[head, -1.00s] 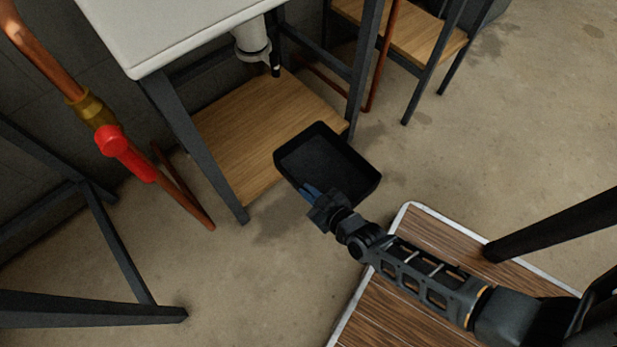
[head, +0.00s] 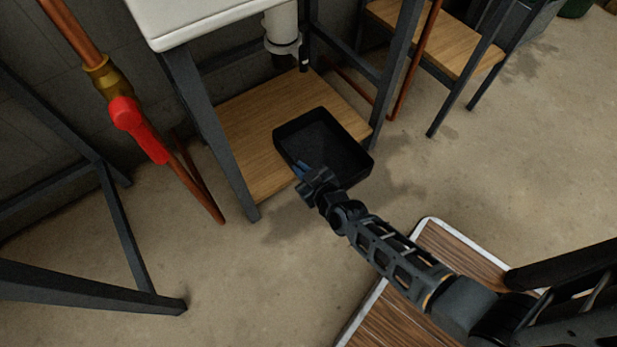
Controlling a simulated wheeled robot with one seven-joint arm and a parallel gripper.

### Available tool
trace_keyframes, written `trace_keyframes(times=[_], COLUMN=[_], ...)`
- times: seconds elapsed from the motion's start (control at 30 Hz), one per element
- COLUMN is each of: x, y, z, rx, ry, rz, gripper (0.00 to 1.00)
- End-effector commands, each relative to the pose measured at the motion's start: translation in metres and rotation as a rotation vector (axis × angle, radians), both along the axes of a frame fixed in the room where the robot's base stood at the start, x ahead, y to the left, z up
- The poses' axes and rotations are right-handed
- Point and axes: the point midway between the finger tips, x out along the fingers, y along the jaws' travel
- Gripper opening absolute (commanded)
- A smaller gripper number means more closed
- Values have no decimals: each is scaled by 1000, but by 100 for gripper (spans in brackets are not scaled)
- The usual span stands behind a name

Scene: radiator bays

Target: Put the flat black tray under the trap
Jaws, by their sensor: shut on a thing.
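The flat black tray (head: 330,140) is held out over the front edge of the wooden shelf (head: 235,125) below the white basin. My gripper (head: 303,172) is shut on the tray's near left wall. The tray looks empty and roughly level; its height above the shelf is hard to judge. The trap (head: 283,35) is the white fitting with a dark lower end under the basin, behind and to the left of the tray. The tray is in front of the trap, not beneath it.
Dark frame legs (head: 212,135) stand left and right of the shelf. A copper pipe with a red valve handle (head: 138,130) is at the left. A second wooden shelf (head: 440,40) stands at the back right. A wood-topped surface (head: 400,310) is at the lower right.

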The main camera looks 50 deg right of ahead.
Motion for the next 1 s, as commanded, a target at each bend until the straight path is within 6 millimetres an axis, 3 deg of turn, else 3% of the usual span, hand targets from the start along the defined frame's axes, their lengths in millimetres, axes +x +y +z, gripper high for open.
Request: trace_keyframes(times=[0.13,0.5,1.0], x=[17,39,45], y=[-6,-12,-13], z=[-4,-32,-38], rx=[-1,-2,-1], ry=[-2,-1,-1], rz=[-1,0,-1], gripper=[0,0,0])
